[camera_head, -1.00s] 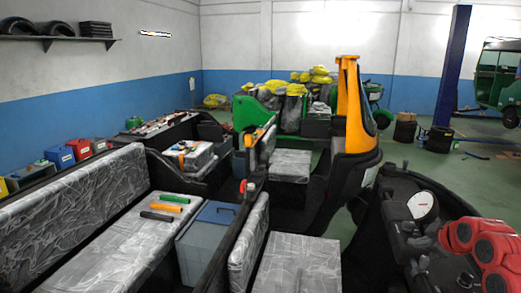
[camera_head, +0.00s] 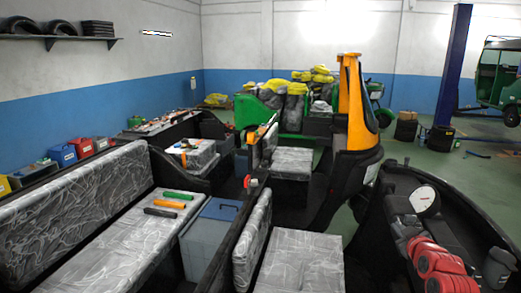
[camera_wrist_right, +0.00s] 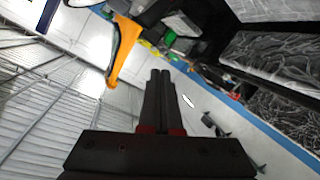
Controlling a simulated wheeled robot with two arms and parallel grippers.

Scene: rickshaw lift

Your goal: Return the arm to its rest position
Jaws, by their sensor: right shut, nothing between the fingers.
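My right gripper (camera_wrist_right: 161,74) shows in the right wrist view with its two black fingers together and nothing between them. The fingers point away into open room, apart from anything. The gripper's fingertips cannot be made out clearly there. My left gripper is not in view.
A dark rickshaw body with a white round gauge (camera_head: 424,198) is at the right. Grey covered seats (camera_head: 300,264) and an orange rickshaw front (camera_head: 350,108) fill the middle. Several tools (camera_head: 165,203) lie on the left seat.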

